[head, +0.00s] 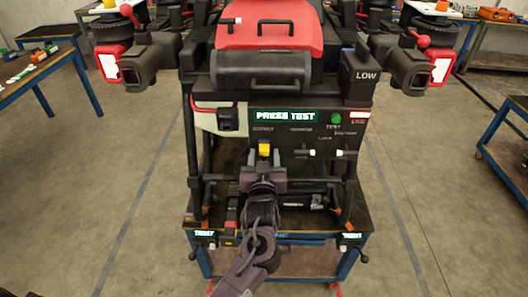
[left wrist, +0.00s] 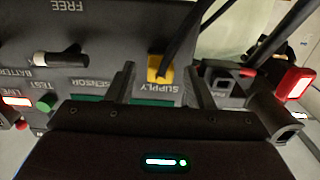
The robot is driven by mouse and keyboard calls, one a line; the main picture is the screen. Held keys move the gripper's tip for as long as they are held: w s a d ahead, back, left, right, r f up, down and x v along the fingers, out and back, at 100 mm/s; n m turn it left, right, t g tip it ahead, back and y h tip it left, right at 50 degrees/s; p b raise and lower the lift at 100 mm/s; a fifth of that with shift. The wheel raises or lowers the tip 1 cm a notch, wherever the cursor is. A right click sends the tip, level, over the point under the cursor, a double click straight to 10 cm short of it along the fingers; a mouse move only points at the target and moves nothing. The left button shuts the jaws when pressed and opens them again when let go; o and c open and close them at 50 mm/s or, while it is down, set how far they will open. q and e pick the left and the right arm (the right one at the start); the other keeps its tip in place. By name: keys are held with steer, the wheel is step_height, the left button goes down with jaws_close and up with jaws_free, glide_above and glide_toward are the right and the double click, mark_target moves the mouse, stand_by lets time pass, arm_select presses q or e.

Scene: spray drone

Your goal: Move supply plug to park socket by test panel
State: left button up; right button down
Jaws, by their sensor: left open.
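The yellow supply plug (head: 264,149) sits upright at the front panel, below the lit PRESS TEST display (head: 285,116) of the test panel. In the left wrist view the plug (left wrist: 160,68) is at the SUPPLY label, with a dark cable or bar passing over it. My left gripper (head: 264,164) is open in front of the plug. In the left wrist view its fingers (left wrist: 162,78) lie one on each side of the plug, with gaps visible. My right gripper is not in view.
Black levers with white tips (head: 312,153) stick out right of the plug. A pale bracket with a dark block (head: 228,118) is at the left. The drone's red cover (head: 268,30) rises above, and dark posts flank the cart (head: 335,236).

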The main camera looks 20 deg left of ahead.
arm_select(q)
steer(key=shift+w+a, duration=0.15)
steer(key=shift+w, duration=0.45)
steer(key=shift+p, duration=0.3)
stand_by(0.9)
jaws_close()
stand_by(0.3)
steer(key=shift+s, duration=0.15)
steer(key=shift+p+v, duration=0.7)
steer(key=shift+v, duration=0.5)
steer(key=shift+p+v, duration=0.75)
steer(key=shift+v, duration=0.95)
steer(key=shift+r, duration=0.1)
